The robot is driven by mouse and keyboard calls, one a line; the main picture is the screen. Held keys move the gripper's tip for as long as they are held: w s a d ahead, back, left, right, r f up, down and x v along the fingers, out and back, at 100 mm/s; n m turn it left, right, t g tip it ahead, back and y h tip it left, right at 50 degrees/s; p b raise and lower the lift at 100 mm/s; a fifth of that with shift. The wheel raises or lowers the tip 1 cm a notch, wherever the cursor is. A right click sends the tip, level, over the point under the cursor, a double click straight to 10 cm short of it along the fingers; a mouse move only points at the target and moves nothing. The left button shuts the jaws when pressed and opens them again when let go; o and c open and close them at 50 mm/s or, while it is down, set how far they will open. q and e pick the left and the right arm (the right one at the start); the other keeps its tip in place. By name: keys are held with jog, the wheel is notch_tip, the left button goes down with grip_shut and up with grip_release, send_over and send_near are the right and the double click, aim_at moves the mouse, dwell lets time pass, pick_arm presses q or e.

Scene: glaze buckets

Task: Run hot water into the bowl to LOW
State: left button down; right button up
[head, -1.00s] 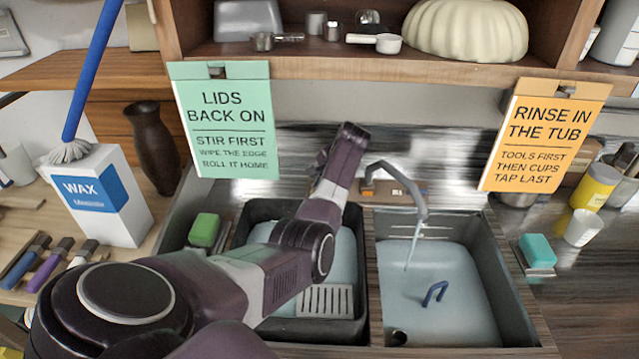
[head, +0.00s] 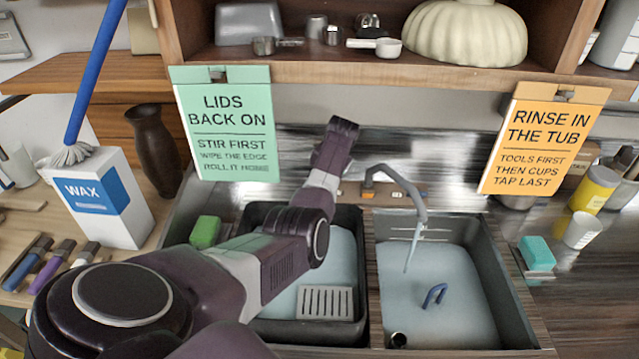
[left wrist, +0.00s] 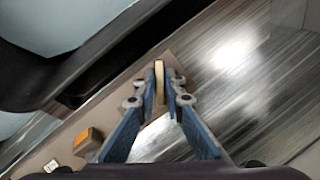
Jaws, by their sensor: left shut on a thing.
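The right sink bowl (head: 492,270) holds pale blue water, with a curved blue object (head: 434,295) in it. The grey tap (head: 420,195) arches over this bowl, and a thin stream runs from its spout into the water. Pale lines show on the bowl's back wall; any lettering is unreadable. My left arm reaches to the tap's base, and its gripper is hidden in the head view. In the left wrist view my left gripper (left wrist: 162,95) is shut on a narrow tan tap lever (left wrist: 159,78). An orange mark (left wrist: 82,137) shows on the tap base beside it. My right gripper is not in view.
The left basin (head: 258,212) holds water and a slotted grey plate (head: 325,302). A green sponge (head: 205,231) and a teal sponge (head: 537,252) flank the basins. A shelf (head: 430,76) with hanging signs overhangs the back. A wax box (head: 100,200) stands left.

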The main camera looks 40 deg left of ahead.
pick_arm(q)
jog(key=c, duration=2)
grip_release()
jog(key=shift+v, duration=3.8)
